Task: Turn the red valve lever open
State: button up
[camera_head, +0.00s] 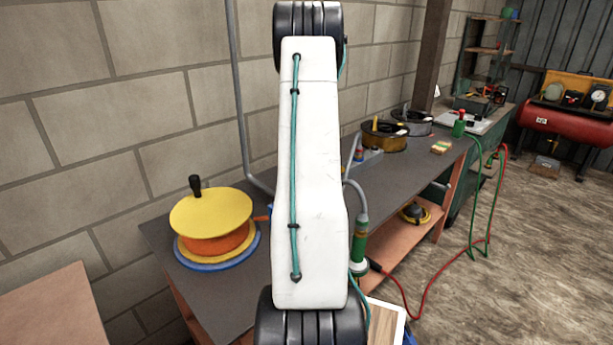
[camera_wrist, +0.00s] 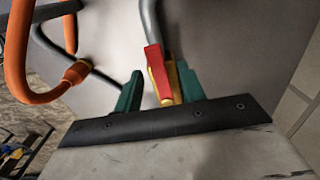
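The red valve lever (camera_wrist: 157,72) shows in the wrist view as a short red bar. It lies beside a yellow valve body (camera_wrist: 173,80) at the end of a grey pipe (camera_wrist: 150,24). My gripper (camera_wrist: 160,69) has two green fingers standing apart, with the lever in the picture between them. The lever is nearer the right finger, with a clear gap to the left finger. I cannot tell whether the right finger touches the valve. In the head view my white arm link covers the middle, and neither the lever nor my gripper can be made out.
An orange hose (camera_wrist: 18,60) loops at the left of the wrist view. In the head view, a grey bench (camera_head: 215,290) runs along the block wall, with a yellow-topped orange reel (camera_head: 212,213) and two round pans (camera_head: 384,135) on it. Open floor lies to the right.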

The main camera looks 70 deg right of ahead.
notch_tip(320, 180, up, 8)
dwell(0.5)
jog(key=shift+f, duration=0.1)
dwell(0.4)
jog(key=shift+s+a+f+n, duration=0.2)
jog(key=shift+a+n, duration=0.15)
jog(key=shift+n, duration=0.15)
jog(key=w+a+r+n, duration=0.1)
jog(key=a+r+n, duration=0.25)
jog(key=a, duration=0.75)
jog(key=w+a+r+n+g+y, duration=0.1)
jog(key=a+r+n, duration=0.25)
jog(key=a, duration=0.75)
jog(key=w+a+r+n, duration=0.2)
jog(key=a+r+n, duration=0.15)
jog(key=a, duration=0.75)
jog(key=s+a+r+n, duration=0.1)
jog(key=s+a+n, duration=0.2)
jog(key=a, duration=0.5)
jog(key=s+a+r+n+t, duration=0.1)
jog(key=s+a+n, duration=0.2)
jog(key=a, duration=0.6)
jog(key=s+a+r+n+t+h, duration=0.1)
jog(key=s+a+n, duration=0.3)
jog(key=a, duration=0.4)
jog(key=shift+a+r+n, duration=0.15)
jog(key=shift+r+n, duration=0.3)
jog(key=shift+n, duration=0.2)
